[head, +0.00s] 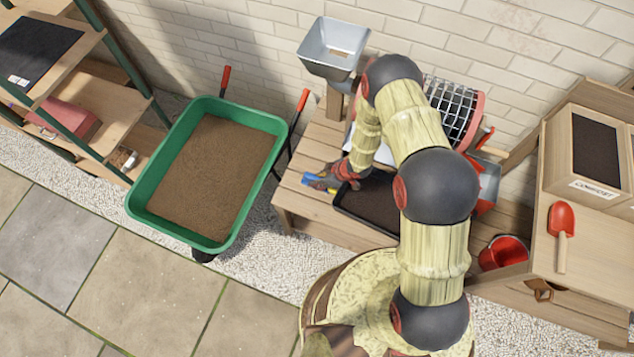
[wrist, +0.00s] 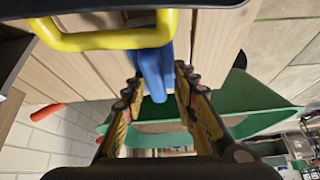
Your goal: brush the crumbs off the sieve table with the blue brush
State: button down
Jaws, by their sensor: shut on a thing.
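My gripper (head: 328,181) is over the left part of the wooden sieve table (head: 294,196) in the head view. It is shut on the blue brush (head: 308,179), whose blue part sticks out to the left over the planks. In the wrist view the blue brush (wrist: 152,66) shows between the two fingers (wrist: 156,82). A yellow loop-shaped part (wrist: 100,40) shows beside it; I cannot tell whether it belongs to the brush. Crumbs cannot be made out on the planks. My arm hides part of the table.
A dark tray of soil (head: 378,200) lies right of my gripper. A grey hopper (head: 333,48) and a red-rimmed sieve drum (head: 452,108) stand behind. A green wheelbarrow (head: 136,200) stands left. A red bucket (head: 504,252) and scoop (head: 561,219) are right.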

jog(key=shift+w+a+f, duration=0.1)
jog(key=shift+w+a, duration=0.25)
jog(key=shift+a, duration=0.6)
jog(key=shift+w+a, duration=0.3)
jog(key=shift+a, duration=0.6)
jog(key=shift+w+a+f, duration=0.1)
jog(key=shift+w+a, duration=0.25)
jog(key=shift+a, duration=0.6)
jog(key=shift+w+a+r, duration=0.1)
jog(key=shift+w+a, duration=0.3)
jog(key=shift+a, duration=0.4)
jog(key=shift+w+a+r, duration=0.1)
jog(key=shift+w+a, duration=0.25)
jog(key=shift+a, duration=0.5)
jog(key=shift+w+a, duration=0.4)
jog(key=shift+a, duration=0.4)
notch_tip(320, 180, up, 6)
jog(key=p, duration=0.4)
jog(key=shift+p, duration=0.3)
notch_tip(320, 180, up, 3)
jog(key=shift+r+p, duration=0.1)
jog(key=shift+p, duration=1.15)
